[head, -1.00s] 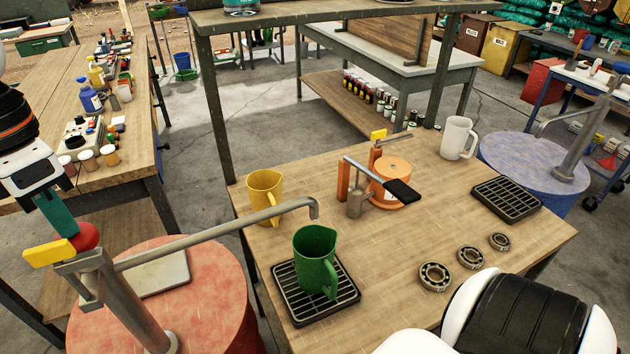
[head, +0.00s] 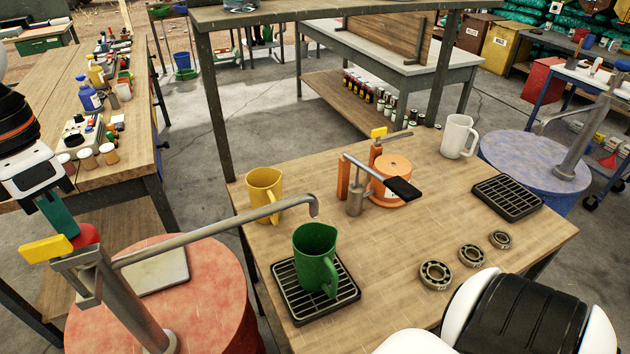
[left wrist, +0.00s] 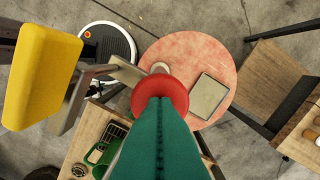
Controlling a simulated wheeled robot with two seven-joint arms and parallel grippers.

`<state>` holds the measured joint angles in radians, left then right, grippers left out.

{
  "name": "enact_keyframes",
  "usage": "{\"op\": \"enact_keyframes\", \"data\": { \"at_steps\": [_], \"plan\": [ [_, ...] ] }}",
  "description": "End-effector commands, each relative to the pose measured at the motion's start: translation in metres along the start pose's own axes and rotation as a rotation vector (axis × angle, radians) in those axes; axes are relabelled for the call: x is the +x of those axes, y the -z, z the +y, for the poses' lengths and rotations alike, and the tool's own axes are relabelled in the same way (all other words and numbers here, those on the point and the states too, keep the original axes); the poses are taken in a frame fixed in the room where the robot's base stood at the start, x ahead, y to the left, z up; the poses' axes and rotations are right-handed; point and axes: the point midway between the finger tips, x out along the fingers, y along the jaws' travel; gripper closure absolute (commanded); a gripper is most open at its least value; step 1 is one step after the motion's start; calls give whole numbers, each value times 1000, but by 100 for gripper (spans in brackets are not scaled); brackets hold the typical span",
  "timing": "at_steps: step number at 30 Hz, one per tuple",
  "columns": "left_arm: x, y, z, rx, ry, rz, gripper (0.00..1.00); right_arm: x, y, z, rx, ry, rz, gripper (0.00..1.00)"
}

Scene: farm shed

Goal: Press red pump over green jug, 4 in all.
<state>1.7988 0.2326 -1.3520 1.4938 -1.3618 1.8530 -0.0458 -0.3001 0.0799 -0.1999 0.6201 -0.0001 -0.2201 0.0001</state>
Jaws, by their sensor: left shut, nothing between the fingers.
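The red pump knob (head: 87,236) sits at the head of a grey pump on the red drum (head: 215,285). Its long spout (head: 215,231) reaches right, its end above the green jug (head: 314,262). The jug stands upright on a black grate. My left gripper (head: 66,226), with teal fingers, is shut and empty, its tips at the knob and apparently touching it. In the left wrist view the shut fingers (left wrist: 158,115) overlap the red knob (left wrist: 160,90), and part of the green jug (left wrist: 101,154) shows below left. My right gripper is out of view.
A yellow block (head: 46,248) is beside the knob. A yellow jug (head: 264,194), an orange press (head: 392,172), a white jug (head: 458,138), an empty grate (head: 507,196) and bearings (head: 436,275) are on the table. A blue drum (head: 520,160) with another pump stands right.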

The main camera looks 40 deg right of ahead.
Motion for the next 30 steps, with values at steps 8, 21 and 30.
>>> {"op": "enact_keyframes", "data": {
  "at_steps": [8, 21, 30],
  "plan": [
    [-13, 0, 0, 1, -2, -2, 100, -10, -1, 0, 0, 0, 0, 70],
    [-40, 0, 0, 0, -1, -2, 100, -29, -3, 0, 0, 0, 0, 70],
    [-59, 0, 0, 0, 0, 0, 100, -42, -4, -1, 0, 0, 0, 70]
  ]
}}
